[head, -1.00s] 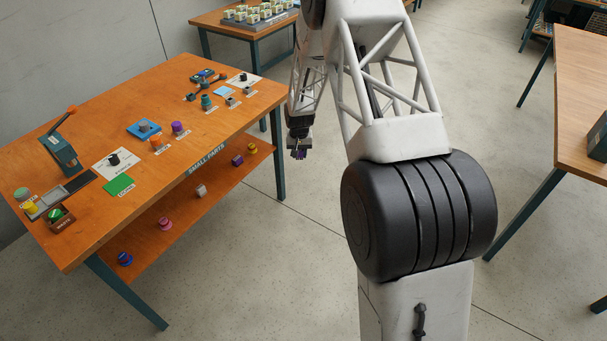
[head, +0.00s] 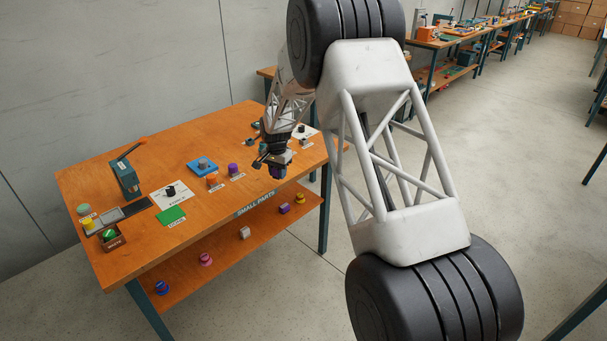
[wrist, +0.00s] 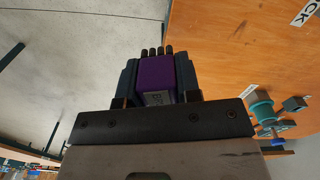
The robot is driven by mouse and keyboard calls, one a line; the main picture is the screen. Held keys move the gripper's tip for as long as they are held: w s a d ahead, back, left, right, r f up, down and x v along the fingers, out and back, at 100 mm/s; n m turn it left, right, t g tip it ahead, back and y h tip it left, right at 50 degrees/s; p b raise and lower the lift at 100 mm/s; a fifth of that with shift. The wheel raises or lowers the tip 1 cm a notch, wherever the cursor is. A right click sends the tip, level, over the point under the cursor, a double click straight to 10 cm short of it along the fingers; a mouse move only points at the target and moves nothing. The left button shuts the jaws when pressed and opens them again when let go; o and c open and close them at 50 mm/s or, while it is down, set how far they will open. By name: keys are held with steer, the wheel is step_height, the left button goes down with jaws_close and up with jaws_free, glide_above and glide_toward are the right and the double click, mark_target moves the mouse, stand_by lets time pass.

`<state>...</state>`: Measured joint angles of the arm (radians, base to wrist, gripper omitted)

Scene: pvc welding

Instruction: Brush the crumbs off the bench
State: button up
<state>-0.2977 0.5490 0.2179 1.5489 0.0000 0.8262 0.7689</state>
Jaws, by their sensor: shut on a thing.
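The wooden bench (head: 120,230) marked "SMALL PARTS" fills the left of the head view. My gripper (head: 276,172) is at its front edge, towards the right end, in front of some small parts. In the wrist view my gripper (wrist: 157,78) is shut on a purple block (wrist: 157,72) with partly hidden lettering and several black bristle-like tips, which looks like the brush. The bench top (wrist: 225,45) lies to the right of the brush there, with floor to the left. I cannot make out any crumbs.
On the bench are a green lever press (head: 126,178), a white card (head: 171,195), a green card (head: 171,215), a blue pad (head: 202,167), an orange part (head: 212,181), a purple part (head: 233,170) and a small waste box (head: 112,237). Several parts sit on the lower shelf (head: 225,248).

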steer(key=shift+m, duration=0.5)
steer(key=s+a, duration=0.1)
steer(key=a, duration=0.3)
steer(key=s+a, duration=0.1)
steer(key=a, duration=0.4)
steer(key=s+a, duration=0.1)
steer(key=a, duration=0.4)
steer(key=shift+s+a+r, duration=0.1)
steer(key=shift+s+r, duration=0.05)
steer(key=shift+r, duration=0.2)
steer(key=shift+m, duration=0.4)
steer(key=s+a, duration=0.1)
steer(key=a, duration=0.3)
steer(key=s+a, duration=0.2)
steer(key=a, duration=0.2)
steer(key=s+a, duration=0.2)
steer(key=a, duration=0.3)
steer(key=shift+s+a+r, duration=0.1)
steer(key=shift+s+r, duration=0.05)
steer(key=shift+r, duration=0.25)
steer(key=s+a+m, duration=0.1)
steer(key=s+a, duration=0.6)
steer(key=a, duration=0.3)
steer(key=s+a+r, duration=0.1)
steer(key=s+a, duration=0.6)
steer(key=a, duration=0.4)
steer(key=shift+r+m, duration=0.2)
steer(key=shift+m, duration=0.2)
steer(key=shift+f, duration=0.1)
